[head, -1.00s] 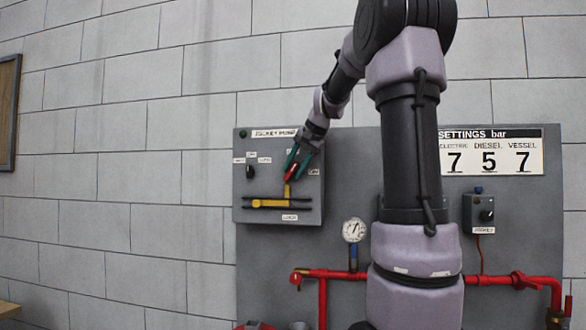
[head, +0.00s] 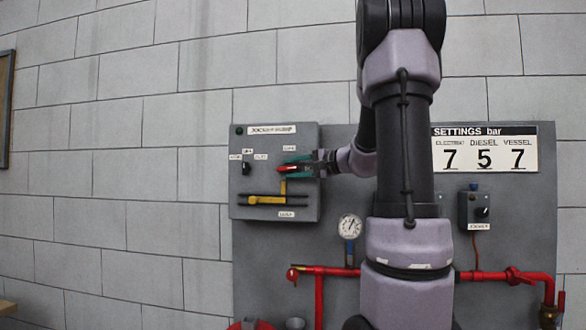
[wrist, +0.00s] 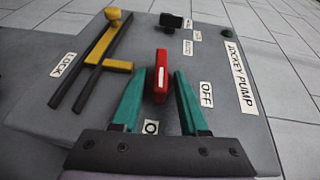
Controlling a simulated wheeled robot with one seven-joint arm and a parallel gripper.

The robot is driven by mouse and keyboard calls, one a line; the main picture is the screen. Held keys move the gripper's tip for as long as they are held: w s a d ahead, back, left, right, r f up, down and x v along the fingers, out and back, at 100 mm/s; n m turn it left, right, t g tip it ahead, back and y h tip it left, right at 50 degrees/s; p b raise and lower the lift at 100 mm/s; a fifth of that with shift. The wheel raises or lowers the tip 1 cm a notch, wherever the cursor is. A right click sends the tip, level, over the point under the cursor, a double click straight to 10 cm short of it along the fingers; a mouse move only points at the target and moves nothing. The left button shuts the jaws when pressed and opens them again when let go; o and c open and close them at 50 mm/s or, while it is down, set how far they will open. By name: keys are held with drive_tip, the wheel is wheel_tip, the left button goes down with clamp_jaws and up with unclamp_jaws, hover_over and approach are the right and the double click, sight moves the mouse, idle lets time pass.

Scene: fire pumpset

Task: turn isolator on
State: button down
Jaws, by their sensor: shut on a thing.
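The isolator is a red handle with a white stripe (wrist: 161,78) on the grey jockey pump box (head: 306,140). My gripper (wrist: 160,84) has its teal fingers on either side of the handle and is shut on it. In the head view my gripper (head: 288,169) comes in from the right, lying nearly level, and covers part of the handle. In the wrist view the handle lies lengthwise between the fingers, in line with a partly covered label (wrist: 151,127) near the gripper's palm. The OFF label (wrist: 206,94) is to the right of the fingers.
A yellow lock bar (wrist: 118,66) on black rails lies beside the handle, with a LOCK label (wrist: 63,64). A black selector knob (wrist: 172,21) is further along the box. Below the box are a gauge (head: 350,227) and red pipes (head: 330,271).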

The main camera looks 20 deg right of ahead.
drive_tip(key=shift+f+t, duration=0.2)
drive_tip(key=shift+t, duration=0.3)
drive_tip(key=shift+m+y, duration=0.3)
drive_tip(key=shift+y, duration=0.2)
drive_tip(key=c, duration=0.8)
unclamp_jaws()
drive_tip(key=v, duration=1)
drive_tip(key=shift+s+d, duration=0.1)
drive_tip(key=shift+s, duration=0.25)
